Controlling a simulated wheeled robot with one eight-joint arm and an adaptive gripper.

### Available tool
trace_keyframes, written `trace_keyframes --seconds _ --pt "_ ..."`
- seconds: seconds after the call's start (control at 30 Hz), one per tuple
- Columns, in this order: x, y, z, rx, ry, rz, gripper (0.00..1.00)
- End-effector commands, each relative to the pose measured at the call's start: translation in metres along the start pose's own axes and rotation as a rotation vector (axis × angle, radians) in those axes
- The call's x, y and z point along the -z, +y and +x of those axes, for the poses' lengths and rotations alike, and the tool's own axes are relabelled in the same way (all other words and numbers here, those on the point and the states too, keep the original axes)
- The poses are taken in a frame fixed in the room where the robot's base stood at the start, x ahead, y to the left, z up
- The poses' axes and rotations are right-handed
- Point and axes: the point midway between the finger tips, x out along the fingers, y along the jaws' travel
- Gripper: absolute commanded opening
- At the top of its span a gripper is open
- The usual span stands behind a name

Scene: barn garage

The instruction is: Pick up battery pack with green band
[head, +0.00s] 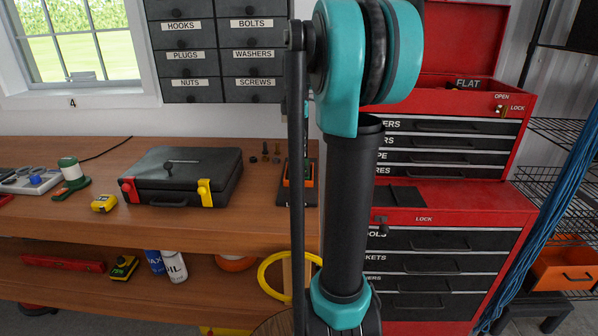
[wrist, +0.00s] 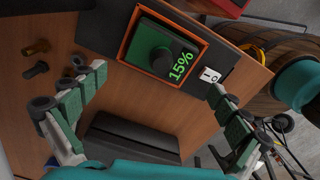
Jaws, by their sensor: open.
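In the wrist view, a boxy device (wrist: 152,28) with an orange rim and green face carries a black round part and a green "15%" reading. In the head view, an orange and black part (head: 308,172) shows on the bench, mostly hidden behind my arm. My gripper (wrist: 157,82) is open and empty, its padded fingers spread on either side below the device and not touching it.
A black toolbox (head: 183,168) with red and yellow latches stands left on the wooden bench (head: 235,218). A red tool cabinet (head: 450,190) is at the right. A wooden barrel (wrist: 292,60) shows beyond the bench edge.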

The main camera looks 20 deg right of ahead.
Motion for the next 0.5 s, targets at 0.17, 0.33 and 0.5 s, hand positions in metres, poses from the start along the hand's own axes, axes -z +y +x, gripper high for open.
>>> trace_keyframes --seconds 0.17,0.33,0.5 --pt "0.0 0.0 0.011 0.0 0.0 0.0 1.0" --pt "-0.003 0.001 0.03 0.0 0.0 0.001 1.0" --pt "-0.004 0.001 0.053 0.0 0.0 0.0 1.0"
